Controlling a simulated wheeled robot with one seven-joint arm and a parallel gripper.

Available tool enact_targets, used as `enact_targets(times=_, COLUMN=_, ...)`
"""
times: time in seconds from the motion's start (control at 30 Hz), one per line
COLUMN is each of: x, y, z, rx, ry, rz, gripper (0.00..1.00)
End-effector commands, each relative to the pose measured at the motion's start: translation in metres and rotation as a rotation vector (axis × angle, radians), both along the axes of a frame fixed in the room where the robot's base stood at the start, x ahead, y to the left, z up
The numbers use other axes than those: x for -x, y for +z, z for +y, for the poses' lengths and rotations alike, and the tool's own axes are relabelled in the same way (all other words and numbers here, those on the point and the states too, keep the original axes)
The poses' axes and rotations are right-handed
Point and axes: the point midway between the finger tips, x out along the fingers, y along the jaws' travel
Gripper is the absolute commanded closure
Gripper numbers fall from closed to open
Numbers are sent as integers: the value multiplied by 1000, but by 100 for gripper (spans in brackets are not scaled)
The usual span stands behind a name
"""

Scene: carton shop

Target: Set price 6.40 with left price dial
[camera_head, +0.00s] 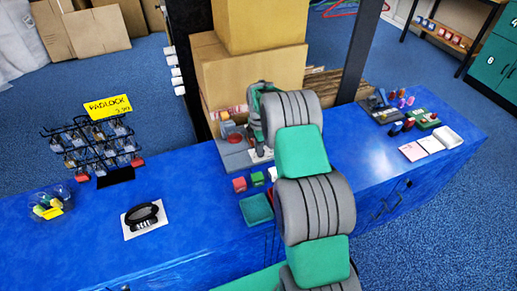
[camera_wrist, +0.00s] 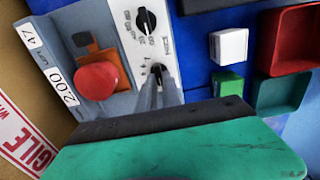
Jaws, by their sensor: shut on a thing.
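In the wrist view a white panel (camera_wrist: 124,20) carries two black dials with printed marks around them. One dial (camera_wrist: 146,21) is free, with its pointer standing out. My gripper (camera_wrist: 158,74) is shut on the other dial (camera_wrist: 157,68), which its fingers mostly hide, so its setting cannot be read. I cannot tell from the print which is the left price dial. In the head view the grey device (camera_head: 233,157) stands on the blue counter, partly hidden by my arm.
A red round button (camera_wrist: 97,79) on an orange plate sits beside the panel. A white block (camera_wrist: 234,46), a green block (camera_wrist: 227,85), a red tray (camera_wrist: 268,40) and a green tray (camera_head: 256,208) are close by. A padlock rack (camera_head: 92,150) stands left on the counter (camera_head: 190,210).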

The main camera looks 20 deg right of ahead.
Motion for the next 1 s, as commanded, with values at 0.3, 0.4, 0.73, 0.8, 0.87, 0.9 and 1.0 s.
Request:
enact_targets(times=0.3, x=0, y=0, z=0, rx=0, ry=-2, rz=-1, gripper=100)
enact_targets(times=0.4, x=0, y=0, z=0, rx=0, ry=-11, rz=-1, gripper=100)
enact_targets(times=0.73, x=-1, y=-2, z=0, rx=0, ry=-147, rz=0, gripper=100)
enact_targets(times=0.8, x=-2, y=-2, z=0, rx=0, ry=-198, rz=-1, gripper=100)
enact_targets(times=0.87, x=-2, y=-2, z=0, rx=0, ry=-249, rz=-2, gripper=100)
enact_targets(times=0.9, x=-3, y=-2, z=0, rx=0, ry=-284, rz=-2, gripper=100)
enact_targets(times=1.0, x=-3, y=-2, z=-1, rx=0, ry=-378, rz=-2, gripper=100)
